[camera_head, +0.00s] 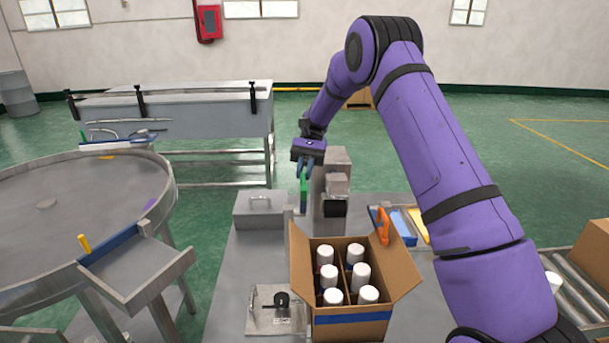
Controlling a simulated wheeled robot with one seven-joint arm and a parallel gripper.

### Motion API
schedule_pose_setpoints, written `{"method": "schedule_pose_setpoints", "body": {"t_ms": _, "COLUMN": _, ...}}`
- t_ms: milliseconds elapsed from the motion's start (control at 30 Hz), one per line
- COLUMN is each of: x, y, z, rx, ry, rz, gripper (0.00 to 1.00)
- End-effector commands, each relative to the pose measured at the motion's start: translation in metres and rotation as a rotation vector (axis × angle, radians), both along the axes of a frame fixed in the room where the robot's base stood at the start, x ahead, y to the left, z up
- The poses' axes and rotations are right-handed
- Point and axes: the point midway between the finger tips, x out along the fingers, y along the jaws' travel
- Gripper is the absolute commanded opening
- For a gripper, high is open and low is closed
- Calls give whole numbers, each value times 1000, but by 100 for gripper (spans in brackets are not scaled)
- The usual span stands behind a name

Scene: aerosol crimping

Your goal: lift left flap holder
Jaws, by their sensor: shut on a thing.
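My gripper (305,168), at the end of my purple arm, points down and is shut on a green piece (303,190), which looks like the left flap holder. The green piece hangs upright, above and behind the open cardboard box (352,333), and looks clear of its left flap (300,255). An orange flap holder (382,226) sits on the box's right flap (400,262). Several white-capped cans (333,296) stand in the box between dividers. The fingertips are small here, and the exact grip is hard to make out.
A grey machine with a post (337,165) stands close behind and right of my gripper. A grey lidded metal box (259,212) is to the left. A plate with a black knob (277,318) lies left of the carton. A round table (60,205) stands further left.

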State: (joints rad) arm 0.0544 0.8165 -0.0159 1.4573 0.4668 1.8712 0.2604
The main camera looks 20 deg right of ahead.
Motion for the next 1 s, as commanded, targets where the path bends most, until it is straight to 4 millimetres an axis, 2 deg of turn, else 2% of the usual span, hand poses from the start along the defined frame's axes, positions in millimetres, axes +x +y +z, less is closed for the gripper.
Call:
{"method": "schedule_pose_setpoints", "body": {"t_ms": 333, "x": 14, "y": -5, "z": -4, "rx": 40, "ry": 121, "rz": -2, "gripper": 0}}
{"method": "schedule_pose_setpoints", "body": {"t_ms": 833, "x": 15, "y": -5, "z": -4, "rx": 44, "ry": 138, "rz": -2, "gripper": 0}}
{"method": "schedule_pose_setpoints", "body": {"t_ms": 867, "x": 15, "y": -5, "z": -4, "rx": 44, "ry": 138, "rz": -2, "gripper": 16}}
{"method": "schedule_pose_setpoints", "body": {"t_ms": 900, "x": 15, "y": -5, "z": -4, "rx": 44, "ry": 138, "rz": -2, "gripper": 25}}
{"method": "schedule_pose_setpoints", "body": {"t_ms": 967, "x": 15, "y": -5, "z": -4, "rx": 44, "ry": 138, "rz": -2, "gripper": 39}}
{"method": "schedule_pose_setpoints", "body": {"t_ms": 1000, "x": 15, "y": -5, "z": -4, "rx": 44, "ry": 138, "rz": -2, "gripper": 39}}
